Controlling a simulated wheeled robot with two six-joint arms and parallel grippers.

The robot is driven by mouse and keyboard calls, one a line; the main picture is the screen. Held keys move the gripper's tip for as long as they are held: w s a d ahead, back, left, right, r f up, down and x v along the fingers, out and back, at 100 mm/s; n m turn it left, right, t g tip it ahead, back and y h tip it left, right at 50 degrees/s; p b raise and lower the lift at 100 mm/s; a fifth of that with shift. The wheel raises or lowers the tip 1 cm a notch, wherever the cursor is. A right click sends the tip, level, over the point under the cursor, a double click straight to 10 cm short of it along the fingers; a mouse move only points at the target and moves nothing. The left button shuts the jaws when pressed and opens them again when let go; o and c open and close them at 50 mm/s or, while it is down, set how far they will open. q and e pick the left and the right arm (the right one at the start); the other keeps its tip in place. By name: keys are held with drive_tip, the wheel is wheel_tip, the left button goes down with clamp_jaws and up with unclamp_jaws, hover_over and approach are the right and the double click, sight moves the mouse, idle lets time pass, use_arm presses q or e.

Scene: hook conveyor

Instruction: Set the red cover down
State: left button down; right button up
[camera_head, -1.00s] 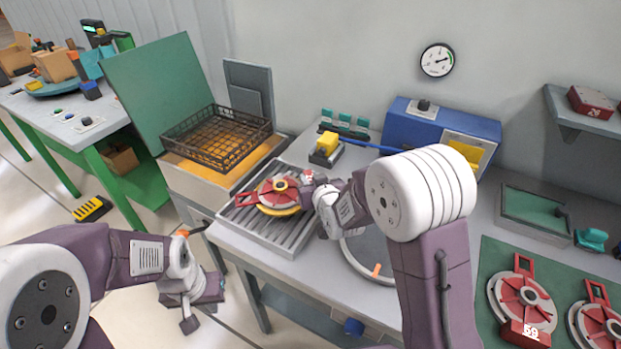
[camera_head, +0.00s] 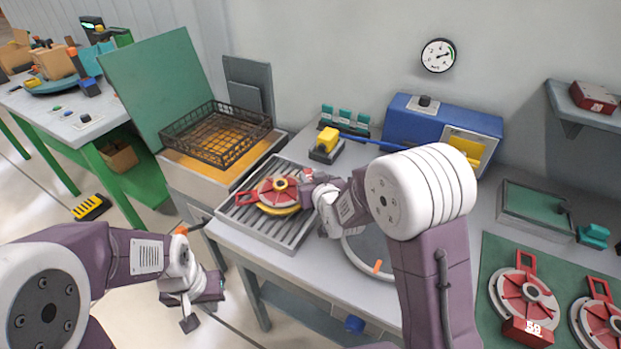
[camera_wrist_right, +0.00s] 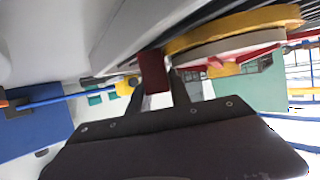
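The red cover (camera_head: 275,190) is a round red disc with a yellow hub and a red loop handle at its left. It sits level on a yellow ring (camera_head: 281,210) over the grey ribbed tray (camera_head: 262,233). In the right wrist view the yellow ring (camera_wrist_right: 235,24) shows against a pale disc and red parts. My right gripper (camera_head: 312,187) is at the cover's right edge. In the wrist view its fingers (camera_wrist_right: 158,85) close around a dark red block (camera_wrist_right: 152,70), seemingly part of the cover. My left gripper (camera_head: 188,310) hangs low left, away from the cover; its fingers are unclear.
A black wire basket (camera_head: 215,133) stands behind left of the tray. A yellow-topped block (camera_head: 327,142) and a blue box (camera_head: 440,128) are at the back. More red covers (camera_head: 524,295) lie on a green mat.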

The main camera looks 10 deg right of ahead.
drive_tip(key=o, duration=0.4)
drive_tip(key=shift+r, duration=0.15)
drive_tip(key=shift+o, duration=0.2)
drive_tip(key=shift+s+f, duration=0.2)
drive_tip(key=v, duration=0.7)
drive_tip(key=shift+s+r+b, duration=0.25)
drive_tip(key=shift+r+b, duration=0.05)
drive_tip(key=shift+b, duration=0.1)
drive_tip(key=shift+s+d+r, duration=0.15)
drive_tip(key=shift+s+r, duration=0.15)
drive_tip(key=shift+s, duration=0.25)
